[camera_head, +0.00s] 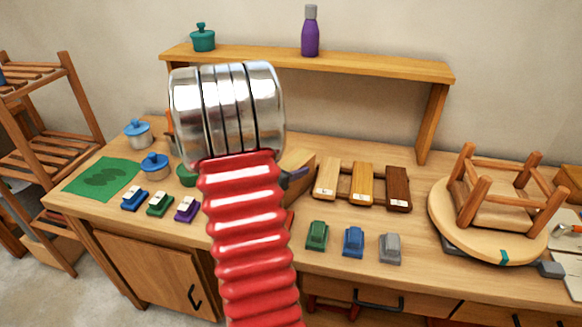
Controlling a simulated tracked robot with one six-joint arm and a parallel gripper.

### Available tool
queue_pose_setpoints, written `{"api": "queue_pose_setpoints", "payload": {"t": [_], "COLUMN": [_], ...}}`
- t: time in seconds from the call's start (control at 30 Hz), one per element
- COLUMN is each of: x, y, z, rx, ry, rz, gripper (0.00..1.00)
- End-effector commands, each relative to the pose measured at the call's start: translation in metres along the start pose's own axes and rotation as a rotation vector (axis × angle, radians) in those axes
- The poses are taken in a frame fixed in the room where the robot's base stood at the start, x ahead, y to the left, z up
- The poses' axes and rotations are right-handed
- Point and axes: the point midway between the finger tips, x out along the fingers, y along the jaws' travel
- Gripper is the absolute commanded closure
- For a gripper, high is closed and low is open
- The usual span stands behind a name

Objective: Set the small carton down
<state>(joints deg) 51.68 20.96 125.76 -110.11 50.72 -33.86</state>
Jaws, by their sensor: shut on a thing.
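A tan-brown piece (298,160), which looks like the small carton, shows just right of my red arm, above or at the worktop. My arm hides its left part, and I cannot tell whether it touches the wood. A dark grey-purple piece of my gripper (294,177) pokes out from behind the arm across the carton's lower part. The rest of the gripper is hidden behind my arm. It is shut on the carton, as far as this sliver shows.
A shelf (380,66) behind holds a purple bottle (310,36) and teal pot (203,38).

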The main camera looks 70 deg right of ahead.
Motion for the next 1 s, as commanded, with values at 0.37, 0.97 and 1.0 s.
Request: {"api": "queue_pose_setpoints", "payload": {"t": [0.37,0.97,1.0], "x": [0.001,-0.023,-0.029], "y": [0.000,0.001,0.001], "z": [-0.002,0.001,0.001], "rx": [0.000,-0.001,0.000], "ry": [0.000,0.000,0.000], "rz": [0.000,0.004,0.004], "gripper": [0.28,0.25,0.25]}}
